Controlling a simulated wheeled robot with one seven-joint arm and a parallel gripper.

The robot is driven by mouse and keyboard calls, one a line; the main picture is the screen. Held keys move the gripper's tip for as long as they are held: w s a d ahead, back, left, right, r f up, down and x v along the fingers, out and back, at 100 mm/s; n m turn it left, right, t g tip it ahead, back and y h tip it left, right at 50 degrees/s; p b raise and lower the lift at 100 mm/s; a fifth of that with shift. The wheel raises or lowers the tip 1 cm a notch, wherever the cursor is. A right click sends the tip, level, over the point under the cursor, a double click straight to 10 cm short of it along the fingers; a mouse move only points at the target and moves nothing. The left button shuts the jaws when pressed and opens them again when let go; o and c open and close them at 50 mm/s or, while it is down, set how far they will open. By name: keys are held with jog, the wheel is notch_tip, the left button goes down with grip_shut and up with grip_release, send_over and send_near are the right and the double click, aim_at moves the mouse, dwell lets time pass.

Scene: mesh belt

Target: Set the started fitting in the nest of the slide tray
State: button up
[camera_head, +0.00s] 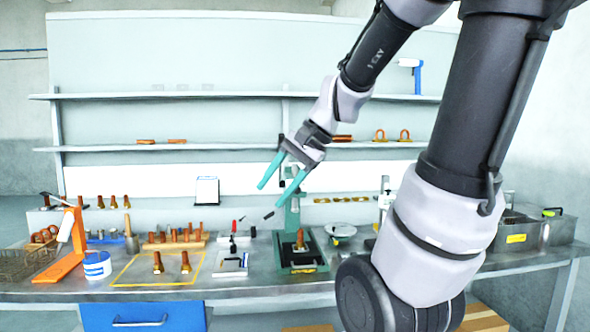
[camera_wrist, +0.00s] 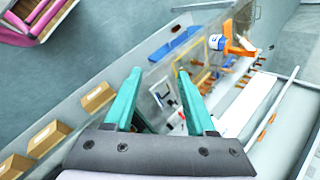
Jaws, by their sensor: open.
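My gripper (camera_head: 271,196) has teal fingers, open and empty, high in front of the back wall and well above the bench. It also shows in the wrist view (camera_wrist: 158,73), with nothing between its fingertips. A green-framed tray (camera_head: 303,270) with a dark inside, which looks like the slide tray, sits at the foot of a green upright on the bench. A copper-coloured fitting (camera_head: 300,241) stands upright at this tray. Two similar fittings stand inside a yellow outline, one at left (camera_head: 158,262) and one at right (camera_head: 185,262). I cannot tell which fitting is the started one.
A white-topped fixture (camera_head: 231,264) stands left of the green tray. A wooden rack (camera_head: 175,244) of fittings, a blue-and-white tub (camera_head: 97,265) and an orange stand (camera_head: 62,262) are further left. Grey bins (camera_head: 520,232) stand at right.

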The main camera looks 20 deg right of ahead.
jog(key=s+d+r+n+t+h, duration=0.2)
jog(key=s+r+n+t+h, duration=0.1)
jog(key=s+r+n+h, duration=0.1)
jog(key=shift+s+d+r+n, duration=0.25)
jog(key=shift+s+n, duration=0.1)
jog(key=shift+n, duration=0.25)
jog(key=shift+c, duration=0.3)
dwell(0.5)
